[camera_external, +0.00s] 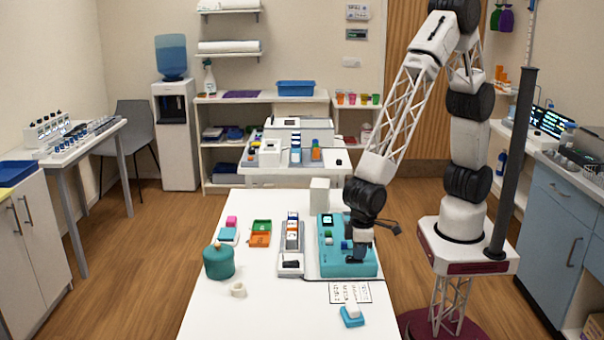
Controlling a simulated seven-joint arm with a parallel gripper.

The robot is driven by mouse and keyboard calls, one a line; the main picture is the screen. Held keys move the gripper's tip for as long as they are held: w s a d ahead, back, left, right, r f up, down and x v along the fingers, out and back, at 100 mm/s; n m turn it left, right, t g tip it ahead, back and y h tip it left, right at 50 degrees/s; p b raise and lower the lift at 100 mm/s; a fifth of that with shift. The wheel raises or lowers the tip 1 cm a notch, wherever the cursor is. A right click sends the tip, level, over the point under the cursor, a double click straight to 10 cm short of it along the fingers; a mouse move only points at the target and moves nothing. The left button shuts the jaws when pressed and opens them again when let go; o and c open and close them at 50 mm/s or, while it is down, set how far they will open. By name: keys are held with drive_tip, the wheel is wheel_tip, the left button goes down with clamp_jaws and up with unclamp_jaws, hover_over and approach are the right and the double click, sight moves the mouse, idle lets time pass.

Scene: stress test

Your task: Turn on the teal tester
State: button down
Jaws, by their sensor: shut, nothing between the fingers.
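The teal tester (341,268) lies flat on the white table, right of its middle. It has a small dark screen with a lit green-teal display (326,230) at its upper left and small green and white parts on its top face. My gripper (359,257) is shut and empty, pointing down over the right part of the tester. I cannot tell whether the fingertips touch its surface. My gripper and wrist hide part of the tester's right side.
A grey rack with coloured items (292,240) stands just left of the tester. A teal pot (218,262), a white ring (238,289), and green and orange trays (260,233) are farther left. A printed card (350,293) and a teal-and-white block (352,315) lie in front. A white block (319,196) stands behind.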

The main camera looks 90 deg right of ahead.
drive_tip(key=shift+s+d+f+t, duration=0.1)
drive_tip(key=shift+s+f+t, duration=0.2)
drive_tip(key=shift+f, duration=0.45)
drive_tip(key=shift+s, duration=0.1)
drive_tip(key=shift+w+r, duration=0.2)
drive_tip(key=shift+w, duration=0.85)
drive_tip(key=shift+d+r, duration=0.1)
drive_tip(key=shift+r, duration=0.05)
wheel_tip(320, 180, up, 15)
drive_tip(key=s, duration=0.1)
drive_tip(key=shift+a, duration=0.25)
